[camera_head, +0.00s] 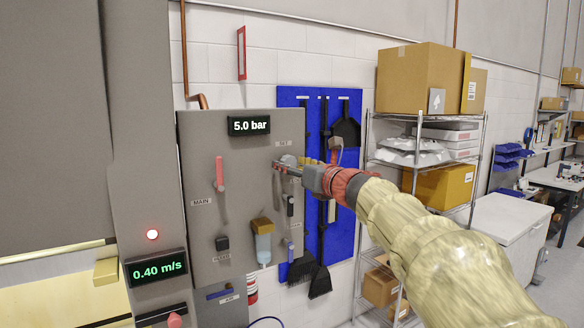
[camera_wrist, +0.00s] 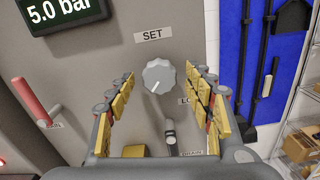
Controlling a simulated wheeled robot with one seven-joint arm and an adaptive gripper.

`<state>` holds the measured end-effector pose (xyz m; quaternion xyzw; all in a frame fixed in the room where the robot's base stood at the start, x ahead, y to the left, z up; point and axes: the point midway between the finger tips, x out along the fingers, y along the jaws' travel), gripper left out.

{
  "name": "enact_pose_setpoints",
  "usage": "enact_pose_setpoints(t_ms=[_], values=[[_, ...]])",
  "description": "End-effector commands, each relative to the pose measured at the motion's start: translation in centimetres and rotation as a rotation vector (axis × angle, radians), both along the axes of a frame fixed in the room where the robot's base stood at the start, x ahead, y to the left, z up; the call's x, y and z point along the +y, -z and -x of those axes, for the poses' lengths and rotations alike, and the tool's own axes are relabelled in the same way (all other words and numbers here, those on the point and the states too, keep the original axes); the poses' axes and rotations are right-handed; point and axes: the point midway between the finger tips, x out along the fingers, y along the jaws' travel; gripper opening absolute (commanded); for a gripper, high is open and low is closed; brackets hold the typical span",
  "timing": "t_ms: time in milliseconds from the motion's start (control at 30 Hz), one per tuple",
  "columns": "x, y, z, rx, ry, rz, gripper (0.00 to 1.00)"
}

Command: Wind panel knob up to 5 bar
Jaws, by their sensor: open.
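The grey panel (camera_head: 215,170) carries a display (camera_head: 249,126) that reads 5.0 bar. The knob (camera_wrist: 160,76) is a light grey ribbed dial below a SET label (camera_wrist: 153,34), with a pointer line toward its lower left. In the head view the knob is partly hidden by my gripper (camera_head: 279,165). In the wrist view my gripper (camera_wrist: 161,84) is open, its yellow-padded fingers on either side of the knob with a visible gap on both sides. I cannot tell how far the fingertips are from the panel face.
A red lever (camera_head: 219,172) labelled MAIN is on the panel's left. A black-handled lever (camera_wrist: 169,132) sits just below the knob. A blue tool board (camera_head: 345,215) hangs right of the panel. A wire shelf (camera_head: 425,115) with boxes stands farther right.

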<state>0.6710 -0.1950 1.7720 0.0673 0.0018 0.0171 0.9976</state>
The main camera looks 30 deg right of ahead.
Motion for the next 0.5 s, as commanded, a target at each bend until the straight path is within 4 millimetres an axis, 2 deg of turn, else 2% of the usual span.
enact_pose_setpoints(t_ms=[167,500], values=[[-0.1,-0.1,2.1,-0.002,0.003,0.001,0.52],[-0.4,0.0,8.9,0.000,0.004,0.000,0.52]])
